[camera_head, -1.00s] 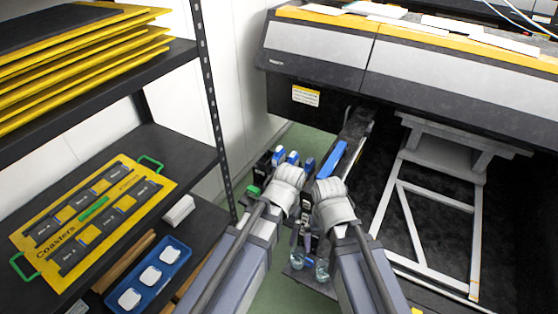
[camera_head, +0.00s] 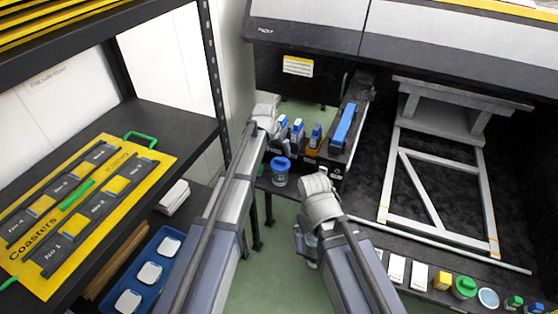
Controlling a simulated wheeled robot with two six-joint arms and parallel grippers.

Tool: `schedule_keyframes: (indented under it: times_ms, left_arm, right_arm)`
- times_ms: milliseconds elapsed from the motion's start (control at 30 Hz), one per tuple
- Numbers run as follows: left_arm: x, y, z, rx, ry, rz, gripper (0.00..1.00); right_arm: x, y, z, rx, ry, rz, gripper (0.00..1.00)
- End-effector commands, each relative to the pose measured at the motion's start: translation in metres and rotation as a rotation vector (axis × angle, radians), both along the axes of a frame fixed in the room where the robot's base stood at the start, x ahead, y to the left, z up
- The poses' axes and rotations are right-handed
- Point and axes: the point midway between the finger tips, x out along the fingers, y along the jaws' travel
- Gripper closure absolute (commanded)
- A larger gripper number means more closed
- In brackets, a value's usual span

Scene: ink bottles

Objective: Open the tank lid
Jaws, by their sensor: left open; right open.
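Several small tanks with coloured lids stand in a row under the printer: one blue and white (camera_head: 282,126), one blue (camera_head: 297,133) and one with blue and orange (camera_head: 315,136). A long blue lid (camera_head: 344,125) lies on the dark unit to their right and looks shut.
A clear jar with a blue lid (camera_head: 281,171) stands just in front of the tanks. Bottles and cartons, including a green-capped one (camera_head: 465,287), line a ledge at lower right. A shelf with a yellow coaster board (camera_head: 140,178) is left; a metal frame (camera_head: 440,160) is right.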

Motion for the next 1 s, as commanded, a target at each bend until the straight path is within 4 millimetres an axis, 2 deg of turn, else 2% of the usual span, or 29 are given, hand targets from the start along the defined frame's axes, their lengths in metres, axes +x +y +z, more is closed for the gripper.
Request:
schedule_keyframes:
  times_ms: [267, 600, 733, 1000]
  left_arm:
    - [0.008, -0.003, -0.024, 0.000, 0.001, 0.000, 0.07]
    - [0.024, -0.008, -0.065, 0.001, 0.002, 0.000, 0.07]
    - [0.027, -0.009, -0.071, 0.000, 0.002, 0.001, 0.07]
    - [0.027, -0.009, -0.071, 0.001, 0.002, 0.000, 0.07]
  right_arm:
    - [0.000, 0.000, -0.024, 0.000, 0.000, 0.000, 0.00]
    - [0.000, 0.000, -0.065, 0.000, 0.000, 0.000, 0.00]
    - [0.000, 0.000, -0.071, 0.000, 0.000, 0.001, 0.00]
    - [0.000, 0.000, -0.070, 0.000, 0.000, 0.001, 0.00]
